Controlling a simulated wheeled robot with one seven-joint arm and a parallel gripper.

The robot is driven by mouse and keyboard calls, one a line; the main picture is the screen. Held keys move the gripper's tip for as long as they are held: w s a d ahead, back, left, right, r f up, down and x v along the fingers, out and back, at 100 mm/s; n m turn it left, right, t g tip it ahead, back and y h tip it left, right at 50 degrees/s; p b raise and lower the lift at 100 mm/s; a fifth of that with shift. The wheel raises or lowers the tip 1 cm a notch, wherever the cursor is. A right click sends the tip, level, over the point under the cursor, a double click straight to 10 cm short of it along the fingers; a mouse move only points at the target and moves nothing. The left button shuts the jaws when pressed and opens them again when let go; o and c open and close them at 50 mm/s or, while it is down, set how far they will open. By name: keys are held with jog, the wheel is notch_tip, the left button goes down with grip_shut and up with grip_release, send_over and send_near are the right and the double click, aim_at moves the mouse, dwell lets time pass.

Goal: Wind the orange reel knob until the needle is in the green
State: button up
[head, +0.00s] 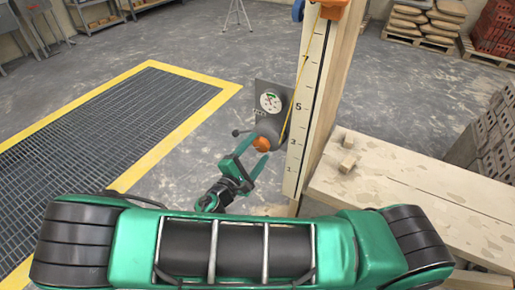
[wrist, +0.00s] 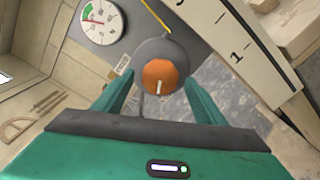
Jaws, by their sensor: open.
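The orange reel knob (wrist: 159,76) faces my gripper in the wrist view, with a pale mark low on its face. It sits on a grey round reel (wrist: 160,46). In the head view the knob (head: 261,144) shows just beyond my fingertips. My gripper (wrist: 158,85) is open, with a green finger on each side of the knob; I cannot tell whether they touch it. The dial (wrist: 102,22) has a white face with a green band and a red needle; in the wrist view the needle points left, and whether it lies in the green is unclear. The dial (head: 270,102) also shows in the head view.
A numbered white scale board (head: 306,110) on a wooden post stands right of the reel, with a yellow line (head: 297,88) running down to the reel. A wooden bench (head: 400,190) is at the right. A yellow-edged floor grate (head: 120,125) lies left.

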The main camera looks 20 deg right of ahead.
jog(key=v, duration=0.9)
dwell(1.0)
